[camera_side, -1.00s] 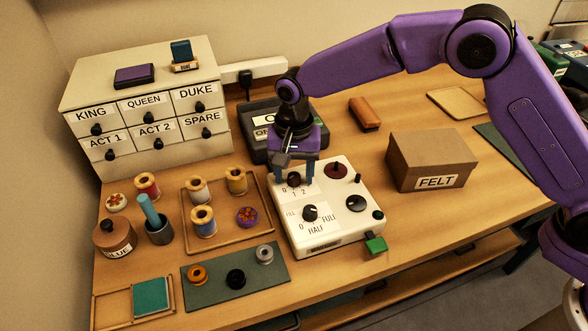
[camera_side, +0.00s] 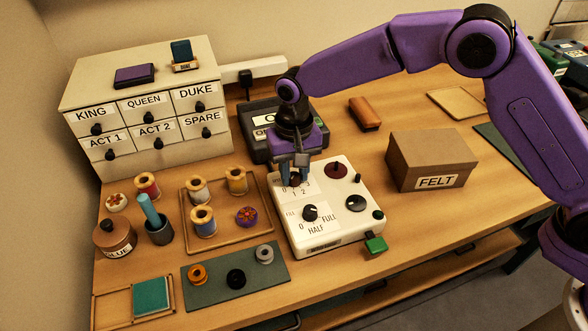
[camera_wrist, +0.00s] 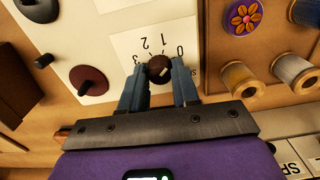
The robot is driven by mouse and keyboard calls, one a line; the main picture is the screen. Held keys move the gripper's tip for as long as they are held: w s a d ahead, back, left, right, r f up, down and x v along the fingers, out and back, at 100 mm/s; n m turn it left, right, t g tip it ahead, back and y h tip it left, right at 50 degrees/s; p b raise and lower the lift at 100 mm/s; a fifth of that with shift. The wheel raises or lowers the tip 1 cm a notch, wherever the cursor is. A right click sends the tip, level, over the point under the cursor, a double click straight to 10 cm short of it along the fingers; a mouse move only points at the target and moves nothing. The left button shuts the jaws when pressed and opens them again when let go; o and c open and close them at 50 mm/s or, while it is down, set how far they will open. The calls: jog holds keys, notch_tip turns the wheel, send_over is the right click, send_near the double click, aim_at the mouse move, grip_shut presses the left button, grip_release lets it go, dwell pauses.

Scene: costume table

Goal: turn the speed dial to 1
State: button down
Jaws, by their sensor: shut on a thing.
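The white machine (camera_side: 335,222) stands in the middle of the table. My gripper (camera_wrist: 158,88) is shut on the speed dial, one blue-grey finger on each side. In the side view my gripper (camera_side: 294,178) points down over the dial and hides part of it and its label.
A second dial (camera_side: 310,212) marked 0, HALF, FULL sits in front on the machine. A dark red disc (camera_side: 335,170) with a peg and a black disc (camera_side: 356,203) are to the right. The FELT box (camera_side: 430,160) stands right; a tray (camera_side: 262,240) with spools lies left.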

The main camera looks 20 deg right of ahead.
aim_at(294, 175)
jog(key=shift+n, duration=2.3)
jog(key=shift+r, duration=0.1)
jog(key=c, duration=0.8)
grip_release()
notch_tip(294, 175, up, 17)
jog(key=shift+r, duration=0.2)
